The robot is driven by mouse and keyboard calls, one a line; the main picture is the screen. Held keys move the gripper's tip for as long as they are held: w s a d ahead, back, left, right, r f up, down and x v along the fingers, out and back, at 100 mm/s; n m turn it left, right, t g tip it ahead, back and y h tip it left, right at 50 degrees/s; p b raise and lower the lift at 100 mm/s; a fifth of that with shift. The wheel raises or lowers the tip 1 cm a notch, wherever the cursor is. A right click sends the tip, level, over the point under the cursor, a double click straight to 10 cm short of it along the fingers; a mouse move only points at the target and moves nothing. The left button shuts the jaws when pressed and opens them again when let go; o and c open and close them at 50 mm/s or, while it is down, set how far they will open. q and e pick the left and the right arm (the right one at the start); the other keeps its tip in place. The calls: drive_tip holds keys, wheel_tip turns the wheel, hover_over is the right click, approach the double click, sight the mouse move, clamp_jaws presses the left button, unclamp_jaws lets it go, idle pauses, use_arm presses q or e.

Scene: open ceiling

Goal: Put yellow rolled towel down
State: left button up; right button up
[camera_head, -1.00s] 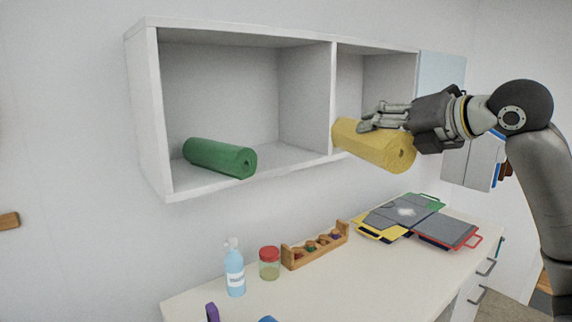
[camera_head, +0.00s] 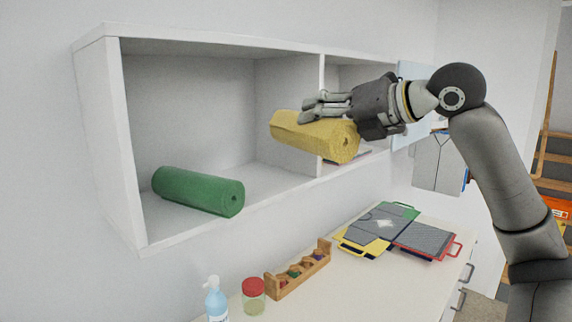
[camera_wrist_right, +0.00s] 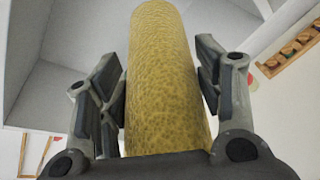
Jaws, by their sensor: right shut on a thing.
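The yellow rolled towel (camera_head: 315,136) is held in the air in front of the wall shelf (camera_head: 215,228), near the divider between its two compartments. My right gripper (camera_head: 322,108) comes in from the right and is shut on the towel, with its fingers over the upper side. In the right wrist view the yellow towel (camera_wrist_right: 165,80) lies between the two fingers of my right gripper (camera_wrist_right: 160,85). A green rolled towel (camera_head: 198,191) lies in the left compartment of the shelf, near its front edge. My left gripper is not in view.
Below the shelf is a counter (camera_head: 335,290) with a blue bottle (camera_head: 216,302), a red-lidded jar (camera_head: 253,297), a wooden rack (camera_head: 298,270) and a stack of folders or boards (camera_head: 385,232). The left compartment has free room right of the green towel.

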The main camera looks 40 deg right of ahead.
drive_tip(key=w+f, duration=0.1)
drive_tip(key=w, duration=0.1)
drive_tip(key=w+f+p, duration=0.1)
drive_tip(key=w, duration=0.1)
drive_tip(key=w+f+p, duration=0.1)
drive_tip(key=w+f, duration=0.1)
drive_tip(key=shift+a, duration=0.25)
drive_tip(key=shift+w+f+p, duration=0.5)
drive_tip(key=shift+w+f, duration=0.5)
drive_tip(key=shift+f, duration=0.25)
use_arm(q)
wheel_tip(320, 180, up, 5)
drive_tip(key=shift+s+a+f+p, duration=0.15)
drive_tip(key=shift+p, duration=0.2)
use_arm(e)
drive_tip(key=f, duration=0.4)
drive_tip(key=shift+w, duration=0.35)
drive_tip(key=shift+f, duration=0.15)
drive_tip(key=o, duration=1.2)
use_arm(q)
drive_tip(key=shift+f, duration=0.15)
use_arm(e)
drive_tip(key=shift+o, duration=0.2)
